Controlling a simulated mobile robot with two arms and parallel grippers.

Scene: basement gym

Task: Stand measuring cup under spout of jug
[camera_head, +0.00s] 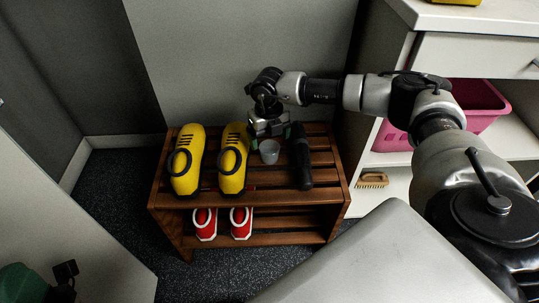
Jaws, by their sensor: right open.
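A small pale grey cup (269,152), which looks like the measuring cup, stands on the top slats of a wooden shoe rack (240,190). My right gripper (270,137) is open, with its fingertips at the cup's far side, close to its rim. I cannot tell whether they touch it. A green rounded object (22,284) with a black fitting is cut off at the bottom left corner. It may be the jug with its spout, but too little shows to be sure. My left gripper is not in view.
A pair of yellow clogs (187,160) stands left of the cup, and a black cylinder (300,157) lies close on its right. Red shoes (205,222) are on the lower shelf. A brush (372,180) and pink basket (480,98) are in the right-hand cabinet.

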